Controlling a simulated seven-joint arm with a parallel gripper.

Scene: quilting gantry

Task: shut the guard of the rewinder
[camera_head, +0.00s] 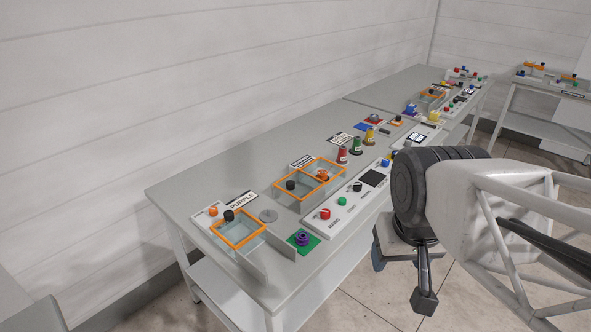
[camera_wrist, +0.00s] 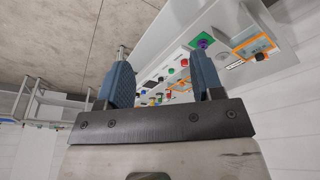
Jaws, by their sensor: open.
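I cannot make out which unit is the rewinder; the small labels are mostly unreadable. A clear guard box with an orange frame (camera_head: 240,246) stands at the near end of the bench, beside a label reading PURPLE (camera_head: 242,200). A longer two-part orange-framed guard (camera_head: 281,194) stands behind it, by an unreadable label (camera_head: 302,161). I cannot tell how far either lid is open. In the wrist view, my gripper (camera_wrist: 163,62) is open and empty, its two blue fingers apart. The near orange frame (camera_wrist: 252,47) shows to the right of the fingers, not touching them.
A white control panel (camera_head: 315,225) with coloured buttons runs along the bench front. A purple knob on a green plate (camera_head: 303,239) sits near the front edge. Red, green and yellow spools (camera_head: 356,146) stand farther back. The bench top (camera_head: 185,185) is bare at the back left.

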